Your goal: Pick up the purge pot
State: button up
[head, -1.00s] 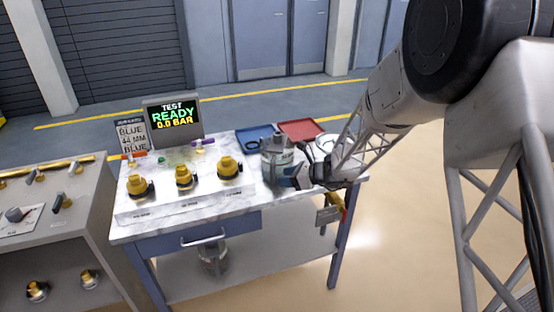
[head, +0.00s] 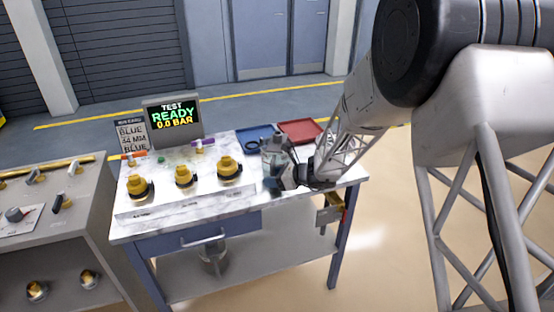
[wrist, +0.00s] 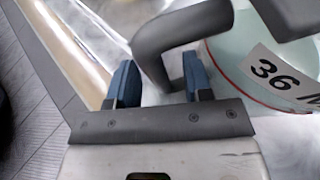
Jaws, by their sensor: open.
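The purge pot appears to be the pale, clear-walled vessel at the right part of the bench (head: 268,151); my gripper partly covers it in the head view. In the wrist view its body (wrist: 268,85) shows a red line, a white label reading "36 M" and a dark grey handle (wrist: 152,48). My gripper (wrist: 160,80) is open, with blue fingertips. The handle's loop lies between the two fingers in the wrist view; I cannot tell whether they touch it. In the head view my gripper (head: 284,178) is right beside the pot.
Three yellow-and-black fittings (head: 184,176) stand on a white block to the left. A blue tray (head: 243,134) and a red tray (head: 299,130) lie behind. A screen (head: 173,119) reads "TEST READY 0.0 BAR". A grey side bench (head: 60,235) stands left.

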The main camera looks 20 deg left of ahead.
jog(key=shift+a, duration=0.15)
dwell(0.4)
grip_shut()
